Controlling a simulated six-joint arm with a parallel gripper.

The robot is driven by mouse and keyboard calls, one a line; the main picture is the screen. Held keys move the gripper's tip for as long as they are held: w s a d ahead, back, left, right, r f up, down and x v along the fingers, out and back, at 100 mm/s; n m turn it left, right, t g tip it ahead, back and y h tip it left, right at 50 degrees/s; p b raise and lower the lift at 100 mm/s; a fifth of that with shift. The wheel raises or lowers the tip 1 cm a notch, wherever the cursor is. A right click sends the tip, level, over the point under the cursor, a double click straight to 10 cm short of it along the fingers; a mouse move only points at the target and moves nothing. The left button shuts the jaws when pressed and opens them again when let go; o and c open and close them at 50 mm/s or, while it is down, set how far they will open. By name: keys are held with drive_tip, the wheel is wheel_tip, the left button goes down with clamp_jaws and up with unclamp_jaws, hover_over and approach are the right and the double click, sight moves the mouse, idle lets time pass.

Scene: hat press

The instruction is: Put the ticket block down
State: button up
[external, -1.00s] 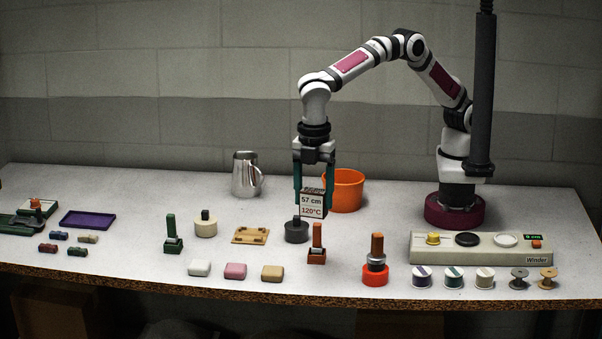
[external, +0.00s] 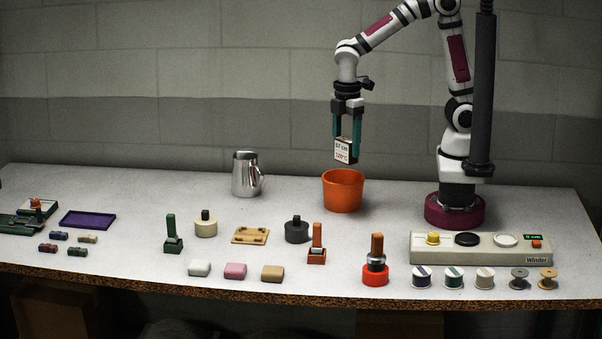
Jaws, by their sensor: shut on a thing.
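The ticket block (external: 342,154) is a small dark block with a white face that reads 57 cm and 120°C. My gripper (external: 347,150) is shut on it, with one green finger at each side. The gripper points down and holds the block in the air, apart from the table, above the orange bucket (external: 343,192) as seen from this view. The bucket stands upright on the table; its inside is mostly hidden.
A metal pitcher (external: 246,174) stands left of the bucket. A dark round weight (external: 297,230) and a stamp with an orange handle (external: 317,243) are in front. The winder (external: 480,248) is at the right. Bare table lies between pitcher and bucket.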

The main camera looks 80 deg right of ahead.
wheel_tip(320, 180, down, 5)
drive_tip(key=s+d, duration=0.2)
drive_tip(key=a+f, duration=0.2)
drive_tip(key=a, duration=0.2)
drive_tip(key=a+f, duration=0.2)
drive_tip(key=a, duration=0.2)
drive_tip(key=w+a+f, duration=0.1)
drive_tip(key=a+f, duration=0.2)
drive_tip(key=shift+a+f, duration=0.1)
drive_tip(key=shift+a, duration=0.3)
wheel_tip(320, 180, down, 4)
drive_tip(key=shift+a+f, duration=0.1)
drive_tip(key=shift+a, duration=0.05)
drive_tip(key=shift+f, duration=0.1)
drive_tip(key=o, duration=1.4)
